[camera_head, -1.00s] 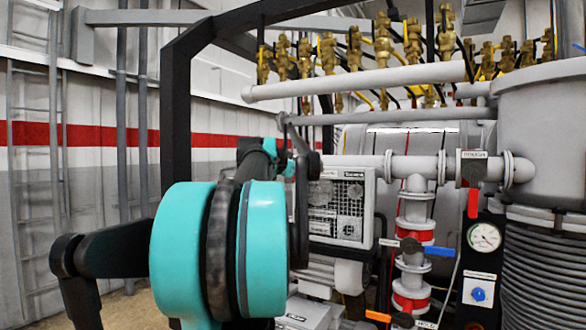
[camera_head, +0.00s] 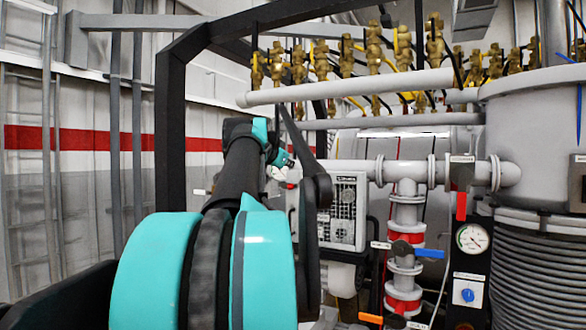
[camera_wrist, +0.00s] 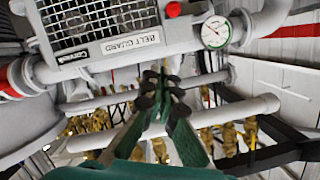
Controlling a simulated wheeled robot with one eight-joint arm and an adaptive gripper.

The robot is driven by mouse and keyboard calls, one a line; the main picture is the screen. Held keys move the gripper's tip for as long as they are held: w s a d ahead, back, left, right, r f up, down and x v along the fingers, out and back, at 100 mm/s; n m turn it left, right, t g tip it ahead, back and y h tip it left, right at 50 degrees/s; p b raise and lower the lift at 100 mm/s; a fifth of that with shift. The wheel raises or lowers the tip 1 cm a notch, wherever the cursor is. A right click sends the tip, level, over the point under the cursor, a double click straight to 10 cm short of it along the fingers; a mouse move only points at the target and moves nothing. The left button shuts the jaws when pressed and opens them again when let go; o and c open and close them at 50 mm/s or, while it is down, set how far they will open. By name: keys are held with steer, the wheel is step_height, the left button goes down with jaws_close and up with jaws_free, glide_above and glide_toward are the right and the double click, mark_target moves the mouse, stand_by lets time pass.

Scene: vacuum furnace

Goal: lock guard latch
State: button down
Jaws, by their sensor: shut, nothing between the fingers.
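A plate lettered BELT GUARD (camera_wrist: 134,42) is on a pale grey housing in the wrist view. No latch can be picked out for sure in either view. My gripper (camera_wrist: 158,82) is shut and empty; its dark fingertips appear just below the plate, and I cannot tell if they touch anything. In the head view my gripper (camera_head: 291,163) is small, at the far end of my arm, left of a grey box with a grille (camera_head: 346,208). My arm hides part of what lies behind it there.
A red button (camera_wrist: 173,9) and a dial gauge (camera_wrist: 215,32) are near the plate. Brass valves (camera_head: 375,45) line a pipe (camera_head: 350,88) above. A blue-handled valve (camera_head: 430,253) and a ribbed column (camera_head: 540,265) stand right. A black frame post (camera_head: 170,130) stands left.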

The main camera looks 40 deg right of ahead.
steer(key=shift+v, duration=1.25)
steer(key=shift+f, duration=0.1)
steer(key=w+a+f+n+y, duration=0.1)
steer(key=a+f+n+y, duration=0.15)
steer(key=a+f, duration=0.65)
steer(key=w+a+f+n+g+y, duration=0.1)
steer(key=a+f+n+y, duration=0.15)
steer(key=f, duration=1.35)
steer(key=w+a+f+n+y, duration=0.1)
steer(key=a+f+n+y, duration=0.15)
steer(key=a+f, duration=0.65)
steer(key=s+a+f+n+y, duration=0.2)
steer(key=s+a+f, duration=0.3)
steer(key=f, duration=0.4)
steer(key=s+a+f+n+g+y, duration=0.1)
steer(key=s+a+f+n, duration=0.3)
steer(key=f, duration=0.5)
steer(key=s+a+f+n+g+y, duration=0.1)
steer(key=s+a+f+n+y, duration=0.2)
steer(key=s+a+f, duration=0.3)
step_height(320, 180, down, 3)
steer(key=a, duration=0.2)
steer(key=shift+s+a+n, duration=0.3)
steer(key=shift+a+n, duration=0.05)
steer(key=shift+a, duration=0.05)
steer(key=shift+d+f, duration=0.1)
steer(key=shift+f, duration=0.05)
